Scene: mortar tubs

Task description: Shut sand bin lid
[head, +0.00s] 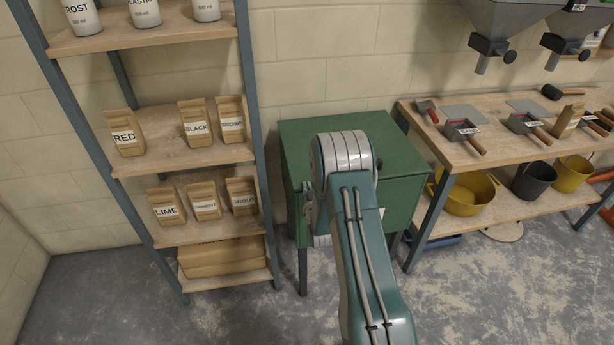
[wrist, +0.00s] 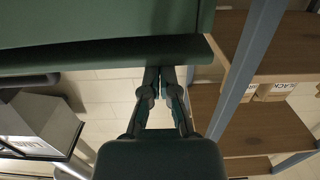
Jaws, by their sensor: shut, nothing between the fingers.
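The green sand bin (head: 402,208) stands on dark legs between the shelf rack and the workbench in the head view. Its green lid (head: 298,135) looks flat across the top; my arm covers its middle, and I cannot tell whether a gap remains under it. In the wrist view a broad green panel of the bin (wrist: 100,25) fills the top. My gripper (wrist: 164,72) is shut and empty, its fingertips at the edge of that green panel; whether they touch it is unclear. My arm hides the fingers in the head view.
The shelf rack (head: 125,215) with labelled paper bags stands close on the left. The wall is behind.

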